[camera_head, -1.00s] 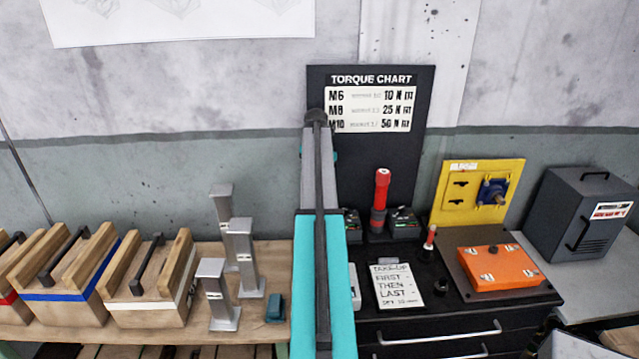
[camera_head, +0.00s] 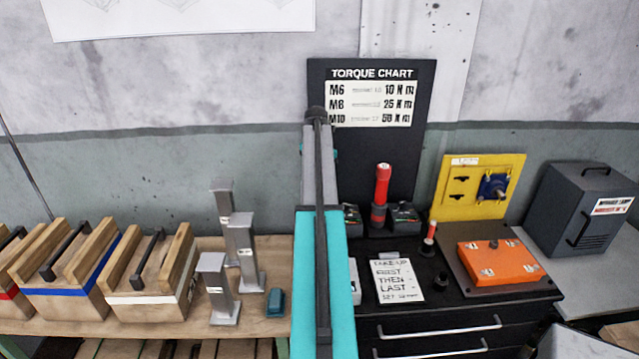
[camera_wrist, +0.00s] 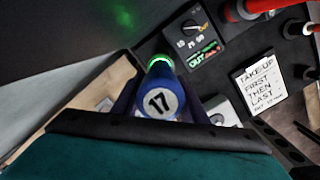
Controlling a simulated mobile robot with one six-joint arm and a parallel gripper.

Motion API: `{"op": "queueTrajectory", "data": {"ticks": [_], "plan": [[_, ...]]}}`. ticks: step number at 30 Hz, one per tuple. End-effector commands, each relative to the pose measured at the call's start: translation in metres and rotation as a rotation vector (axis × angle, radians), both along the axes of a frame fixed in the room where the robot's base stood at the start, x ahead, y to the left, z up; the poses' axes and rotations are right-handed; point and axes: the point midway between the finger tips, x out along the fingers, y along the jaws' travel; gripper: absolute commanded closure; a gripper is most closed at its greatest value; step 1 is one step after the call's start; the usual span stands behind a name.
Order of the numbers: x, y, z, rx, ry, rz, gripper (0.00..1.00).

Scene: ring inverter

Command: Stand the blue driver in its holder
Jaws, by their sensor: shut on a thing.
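In the head view my arm hides the gripper and the driver. I cannot tell which holder belongs to the blue driver, or whether the driver touches one. A red driver (camera_head: 382,185) stands upright in a black holder (camera_head: 378,216) right of my arm.
A control box (camera_wrist: 193,38) with a dial and green display reading OUT is close beyond the driver. A paper card (camera_head: 397,280), small black socket (camera_head: 441,278) and orange box (camera_head: 498,264) lie right. Grey posts (camera_head: 243,255) and wooden boxes (camera_head: 150,275) stand left.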

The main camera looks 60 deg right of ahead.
Motion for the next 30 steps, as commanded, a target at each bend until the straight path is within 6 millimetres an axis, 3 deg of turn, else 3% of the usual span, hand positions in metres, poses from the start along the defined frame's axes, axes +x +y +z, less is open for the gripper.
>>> {"op": "queueTrajectory", "data": {"ticks": [9, 10, 14, 30], "plan": [[-0.0008, -0.0008, -0.001, -0.001, -0.001, -0.001, 0.9], [-0.0009, -0.0007, -0.0012, -0.001, -0.001, -0.001, 0.59], [-0.0009, -0.0007, -0.0014, -0.001, 0.0, -0.001, 0.39], [-0.0006, 0.0001, 0.0054, 0.0, 0.0, -0.001, 0.39]]}}
